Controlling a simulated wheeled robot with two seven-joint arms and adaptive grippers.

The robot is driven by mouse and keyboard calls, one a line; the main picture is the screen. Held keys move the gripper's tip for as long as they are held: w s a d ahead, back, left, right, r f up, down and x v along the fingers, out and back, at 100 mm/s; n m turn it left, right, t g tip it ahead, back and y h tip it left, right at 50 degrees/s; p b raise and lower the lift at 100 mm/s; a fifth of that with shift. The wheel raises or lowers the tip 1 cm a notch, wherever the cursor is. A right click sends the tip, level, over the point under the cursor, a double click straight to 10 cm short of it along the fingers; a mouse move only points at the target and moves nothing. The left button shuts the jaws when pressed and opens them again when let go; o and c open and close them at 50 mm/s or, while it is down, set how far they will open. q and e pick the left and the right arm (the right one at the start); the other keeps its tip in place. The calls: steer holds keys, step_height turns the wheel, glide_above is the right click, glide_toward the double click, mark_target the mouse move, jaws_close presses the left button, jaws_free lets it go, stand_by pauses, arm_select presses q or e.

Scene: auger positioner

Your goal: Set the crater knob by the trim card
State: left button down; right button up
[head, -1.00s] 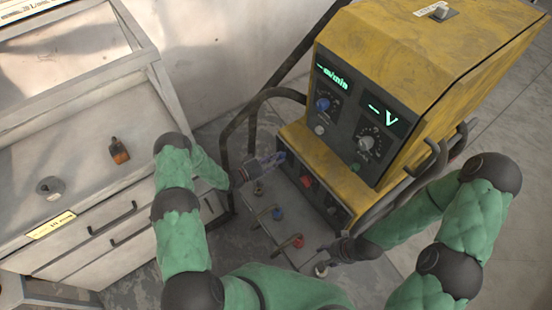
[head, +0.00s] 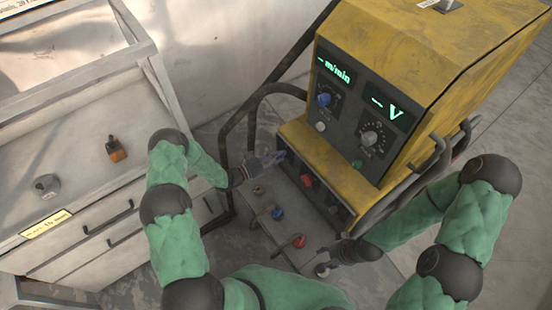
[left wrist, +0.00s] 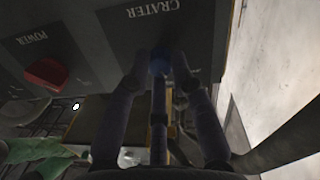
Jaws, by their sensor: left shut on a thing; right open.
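My left gripper (head: 272,160) reaches the lower front of the yellow machine (head: 420,60). In the left wrist view its fingers (left wrist: 158,68) are closed around the blue crater knob (left wrist: 157,66), below the word CRATER; the fingers hide much of the knob, and no pointer mark on it can be made out. A yellow card (head: 46,223) with small dark print, perhaps the trim card, is on the cabinet front at left; I cannot read it. My right gripper (head: 324,267) is open and empty near the front of the machine's base.
A red POWER knob (left wrist: 47,73) is beside the crater knob. Upper displays read m/min (head: 333,71) and V (head: 386,107), above a blue knob (head: 324,99) and a grey knob (head: 369,138). A small orange-brown bottle (head: 116,150) stands on the workbench (head: 75,130).

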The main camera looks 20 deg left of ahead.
arm_select(q)
steer(key=shift+r+m+y+b, duration=0.1)
steer(key=shift+m+y+b, duration=0.4)
steer(key=shift+m, duration=1.4)
arm_select(e)
steer(key=shift+f, duration=0.8)
arm_select(q)
steer(key=c, duration=1.1)
jaws_free()
steer(key=v, duration=1.2)
steer(key=shift+w+a+f, duration=0.1)
steer(key=shift+a+f, duration=0.05)
steer(key=shift+f, duration=0.05)
